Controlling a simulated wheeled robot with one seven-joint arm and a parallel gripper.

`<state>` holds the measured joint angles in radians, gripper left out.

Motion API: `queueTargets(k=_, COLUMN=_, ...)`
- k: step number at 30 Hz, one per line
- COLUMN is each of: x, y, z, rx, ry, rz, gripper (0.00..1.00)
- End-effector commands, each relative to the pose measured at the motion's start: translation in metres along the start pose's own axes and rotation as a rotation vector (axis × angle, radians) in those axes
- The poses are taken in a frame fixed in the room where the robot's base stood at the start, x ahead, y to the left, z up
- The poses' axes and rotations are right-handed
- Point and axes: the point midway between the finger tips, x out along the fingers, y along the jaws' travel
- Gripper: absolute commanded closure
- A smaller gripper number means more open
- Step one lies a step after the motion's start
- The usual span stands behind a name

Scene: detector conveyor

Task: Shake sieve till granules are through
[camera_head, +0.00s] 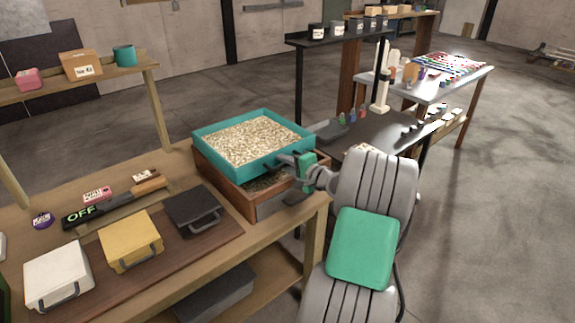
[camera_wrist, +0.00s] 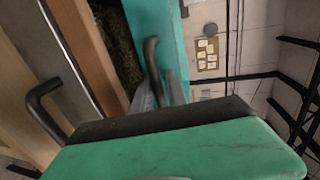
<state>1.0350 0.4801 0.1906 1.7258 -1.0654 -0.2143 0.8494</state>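The sieve (camera_head: 222,165) is a teal square tray filled with pale beige granules (camera_head: 255,138). It sits over an open brown wooden box (camera_head: 238,199), slightly skewed to it, and a gap shows at the box's near side. My gripper (camera_head: 298,161) is at the sieve's right side, its fingers closed around the sieve's dark handle. In the wrist view, the fingers (camera_wrist: 160,92) meet at the curved dark handle (camera_wrist: 152,58) beside the teal wall (camera_wrist: 166,40). Dark, speckled matter shows inside the box (camera_wrist: 118,45). Most of the box's inside is hidden under the sieve.
A shelf (camera_head: 100,76) stands behind left. A dark table (camera_head: 385,135) with small items is to the right.

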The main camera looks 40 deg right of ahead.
Motion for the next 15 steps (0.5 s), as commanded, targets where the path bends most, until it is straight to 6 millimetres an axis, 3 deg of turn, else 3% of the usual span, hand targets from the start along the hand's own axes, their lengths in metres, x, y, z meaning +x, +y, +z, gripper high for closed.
queueTargets(k=9, x=-0.003, y=0.001, z=-0.001, rx=0.001, ry=0.000, rz=0.001, gripper=0.80)
queueTargets(k=15, x=-0.037, y=0.003, z=-0.002, rx=0.002, ry=0.005, rz=0.002, gripper=0.80)
